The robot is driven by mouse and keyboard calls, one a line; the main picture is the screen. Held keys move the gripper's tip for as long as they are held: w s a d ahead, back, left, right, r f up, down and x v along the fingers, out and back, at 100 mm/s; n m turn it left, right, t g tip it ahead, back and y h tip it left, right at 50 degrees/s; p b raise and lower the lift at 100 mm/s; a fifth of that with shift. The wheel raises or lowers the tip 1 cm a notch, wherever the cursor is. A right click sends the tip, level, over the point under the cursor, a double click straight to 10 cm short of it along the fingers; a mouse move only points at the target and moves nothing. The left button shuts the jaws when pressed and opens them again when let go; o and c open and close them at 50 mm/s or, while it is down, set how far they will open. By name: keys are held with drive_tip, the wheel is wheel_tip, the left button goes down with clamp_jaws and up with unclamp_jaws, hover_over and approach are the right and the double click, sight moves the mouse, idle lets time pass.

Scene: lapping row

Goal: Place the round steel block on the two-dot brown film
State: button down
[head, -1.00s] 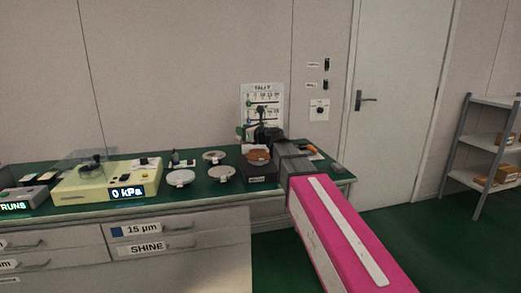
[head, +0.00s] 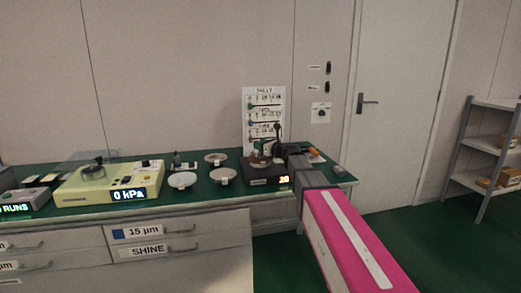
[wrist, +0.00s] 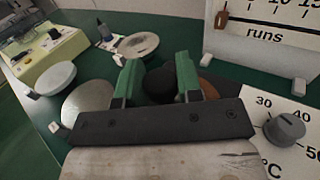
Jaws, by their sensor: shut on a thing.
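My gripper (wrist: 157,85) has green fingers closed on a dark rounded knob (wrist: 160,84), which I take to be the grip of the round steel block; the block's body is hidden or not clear. In the head view my gripper (head: 270,150) is small, over the dark heater box (head: 263,181) with the lit "20". A brown disc (wrist: 207,88) shows partly behind the right finger in the wrist view. Three pale round plates with small tabs stand left of the gripper: a near one (head: 222,176), a left one (head: 183,180) and a far one (head: 215,158). Dots on the tabs are too small to read.
A cream unit (head: 85,190) reading "0 kPa" stands to the left on the green bench. A tally board (head: 263,115) stands behind the gripper. A grey dial (wrist: 284,130) with a °C scale lies close at the right. A small dark bottle (head: 177,160) stands behind the plates.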

drive_tip(key=shift+f, duration=0.9)
drive_tip(key=c, duration=0.8)
unclamp_jaws()
drive_tip(key=shift+f, duration=0.15)
drive_tip(key=v, duration=1.2)
